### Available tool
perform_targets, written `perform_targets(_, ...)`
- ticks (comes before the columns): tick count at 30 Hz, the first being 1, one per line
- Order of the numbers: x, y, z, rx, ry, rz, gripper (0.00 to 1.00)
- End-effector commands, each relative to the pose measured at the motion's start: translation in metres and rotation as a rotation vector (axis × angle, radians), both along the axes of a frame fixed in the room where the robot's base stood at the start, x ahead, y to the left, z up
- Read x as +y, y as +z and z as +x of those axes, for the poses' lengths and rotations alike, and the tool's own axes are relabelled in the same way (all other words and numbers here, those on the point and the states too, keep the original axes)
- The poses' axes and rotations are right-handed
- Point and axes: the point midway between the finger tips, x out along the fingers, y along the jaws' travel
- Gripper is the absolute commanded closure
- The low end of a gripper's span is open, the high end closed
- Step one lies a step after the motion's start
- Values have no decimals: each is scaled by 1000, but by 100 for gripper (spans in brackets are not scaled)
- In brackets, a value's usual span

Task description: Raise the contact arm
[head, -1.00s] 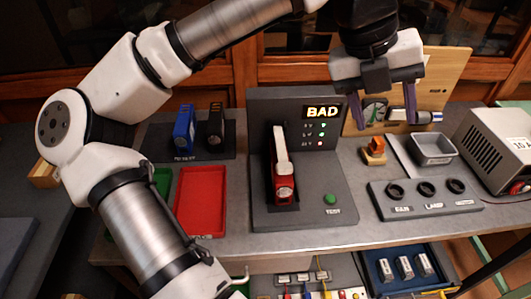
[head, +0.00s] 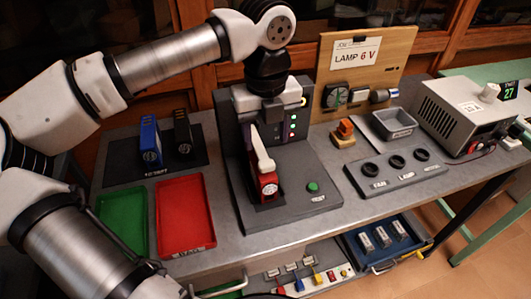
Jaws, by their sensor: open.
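The contact arm (head: 262,150) is a white lever on the dark tester (head: 232,185). It slants down in front of the tester's upright panel, and its lower end rests at the top of a red battery-like block (head: 266,185) standing in the tester's slot. My gripper (head: 266,130) points down in front of the panel, over the upper end of the contact arm. Its dark fingers are apart, one on each side of the lever's top; I cannot tell whether they touch it. My gripper hides the panel's lit display, but a column of indicator lights (head: 292,127) shows.
A green tray (head: 123,215) and a red tray (head: 186,215) lie to the left, with a blue block (head: 150,142) and a black block (head: 182,135) behind. A green button (head: 313,187), socket panel (head: 395,172), grey bin (head: 396,122) and power supply (head: 462,110) are to the right.

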Motion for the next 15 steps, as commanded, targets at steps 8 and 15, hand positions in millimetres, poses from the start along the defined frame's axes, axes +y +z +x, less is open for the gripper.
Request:
perform_targets(8, -1, -48, -1, 2, -2, -2, 45)
perform_targets(15, -1, -64, 0, 0, -1, -1, 45)
